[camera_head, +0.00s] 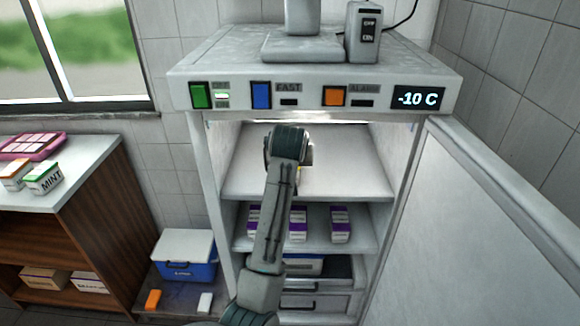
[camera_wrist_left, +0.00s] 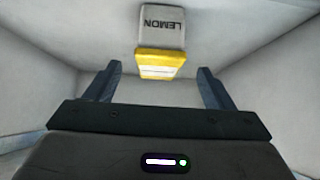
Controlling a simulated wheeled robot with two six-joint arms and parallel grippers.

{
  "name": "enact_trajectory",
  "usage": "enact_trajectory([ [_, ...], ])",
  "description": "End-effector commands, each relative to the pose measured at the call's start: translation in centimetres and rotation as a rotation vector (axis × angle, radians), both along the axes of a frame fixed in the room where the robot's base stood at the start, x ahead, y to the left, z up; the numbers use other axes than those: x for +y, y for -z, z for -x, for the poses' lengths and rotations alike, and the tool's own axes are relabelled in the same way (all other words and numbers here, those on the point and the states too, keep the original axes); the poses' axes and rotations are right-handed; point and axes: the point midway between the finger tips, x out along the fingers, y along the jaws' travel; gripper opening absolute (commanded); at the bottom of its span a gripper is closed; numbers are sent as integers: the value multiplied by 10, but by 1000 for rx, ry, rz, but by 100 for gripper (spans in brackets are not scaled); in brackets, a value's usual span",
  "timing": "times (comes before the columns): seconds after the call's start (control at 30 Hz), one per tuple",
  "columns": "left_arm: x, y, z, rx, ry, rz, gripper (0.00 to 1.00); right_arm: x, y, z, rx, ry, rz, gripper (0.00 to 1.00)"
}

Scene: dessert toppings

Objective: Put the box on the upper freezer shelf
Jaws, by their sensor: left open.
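The box is white and yellow with the word LEMON; it shows in the left wrist view (camera_wrist_left: 162,30), ahead of and between the open fingers. My left gripper (camera_wrist_left: 158,72) is open, with a visible gap on each side of the box. In the head view my left arm reaches into the freezer over the upper shelf (camera_head: 350,175), and its wrist hides the fingers and most of the box. Only a small yellow-white bit of the box (camera_head: 304,176) shows beside the wrist. The box appears to rest on the upper shelf. My right gripper is not in view.
The freezer door (camera_head: 500,230) stands open at the right. The lower shelf (camera_head: 365,238) holds several white-purple boxes, with drawers below. A blue cooler (camera_head: 187,262) stands left of the freezer. A counter (camera_head: 85,185) with a mint box (camera_head: 43,179) is farther left. The upper shelf's right side is clear.

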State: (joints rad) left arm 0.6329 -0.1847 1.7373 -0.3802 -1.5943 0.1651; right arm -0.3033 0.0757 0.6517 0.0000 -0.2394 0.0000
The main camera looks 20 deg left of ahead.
Motion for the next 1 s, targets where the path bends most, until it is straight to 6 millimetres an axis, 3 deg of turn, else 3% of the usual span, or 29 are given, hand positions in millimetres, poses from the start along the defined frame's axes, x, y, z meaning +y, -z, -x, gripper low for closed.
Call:
enact_trajectory([
  [0.23, -7, -23, 22, -1, 1, 0, 76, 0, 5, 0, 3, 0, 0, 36],
  [0.67, -7, -25, 27, 2, 1, 0, 76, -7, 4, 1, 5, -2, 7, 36],
  [0.87, 3, 9, 44, 34, 5, -4, 76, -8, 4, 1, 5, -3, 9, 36],
  [1.0, 12, 49, 64, 74, 18, -12, 76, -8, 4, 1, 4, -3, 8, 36],
])
